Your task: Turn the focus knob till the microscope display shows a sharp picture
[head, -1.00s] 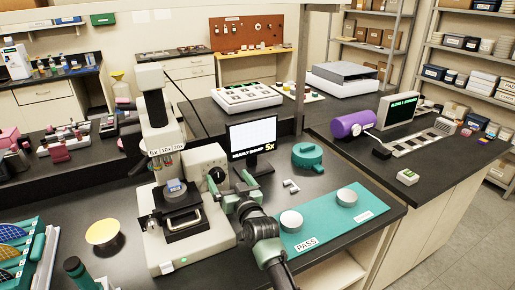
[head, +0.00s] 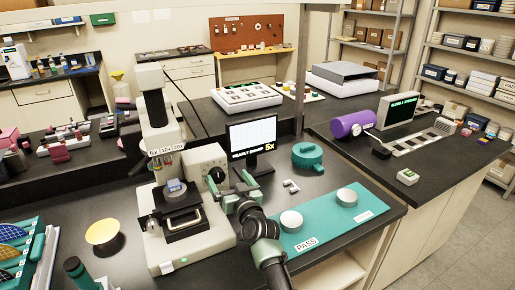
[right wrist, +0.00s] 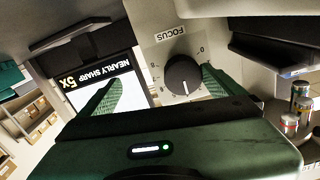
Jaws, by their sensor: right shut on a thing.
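The microscope (head: 160,125) stands on the dark bench, with a sample on its stage (head: 178,205). The focus knob (right wrist: 183,77) is dark and round, under a FOCUS label, with a light pointer mark; it also shows in the head view (head: 217,175). My right gripper (right wrist: 170,85) is shut on the knob, one green finger on each side of it. In the head view my right gripper (head: 236,192) reaches in beside the microscope. The microscope display (head: 252,138) reads NEARLY SHARP and 5x; it also shows in the wrist view (right wrist: 130,85).
A teal mat (head: 325,228) marked PASS carries two white round pieces to the right. A teal lidded container (head: 307,156) and a small grey piece (head: 291,186) stand behind it.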

